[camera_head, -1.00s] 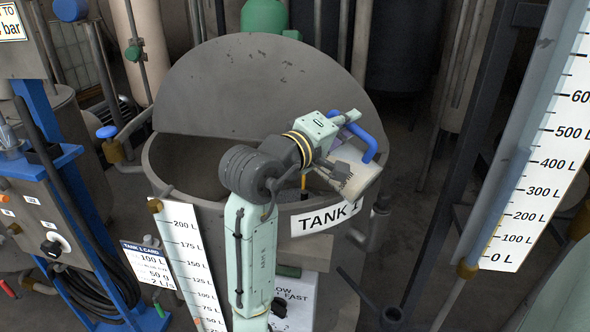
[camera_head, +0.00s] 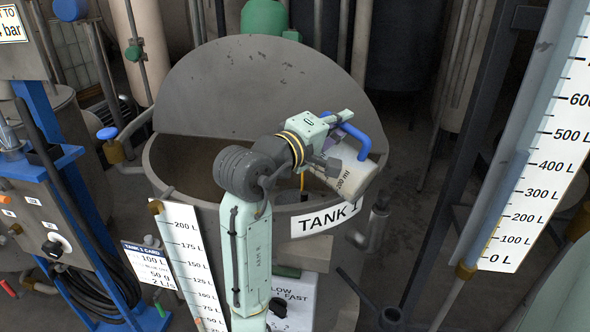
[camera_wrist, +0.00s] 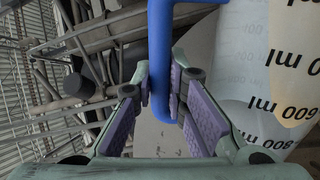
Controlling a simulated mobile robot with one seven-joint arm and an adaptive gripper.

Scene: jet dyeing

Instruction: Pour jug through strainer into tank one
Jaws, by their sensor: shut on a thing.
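Tank one (camera_head: 170,165) is a grey round vessel with its half-round lid raised and a "TANK 1" label on its front. My gripper (camera_wrist: 163,105) is shut on the blue handle (camera_wrist: 160,60) of the jug. The jug (camera_head: 352,182) is whitish with "ml" marks and is held over the right part of the tank's rim. Its wall fills the right of the wrist view (camera_wrist: 290,60), with a yellowish tint inside. A small yellow piece (camera_head: 303,180) shows behind my wrist at the tank mouth. I cannot make out the strainer; my arm and the jug hide part of the opening.
A level scale (camera_head: 185,250) stands at the tank's front left, near a "TANK 1 CARD" sign (camera_head: 148,263). A blue-framed control stand (camera_head: 60,200) is at the left. A tall litre scale (camera_head: 530,170) stands at the right. Pipes (camera_head: 378,225) run beside the tank's right side.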

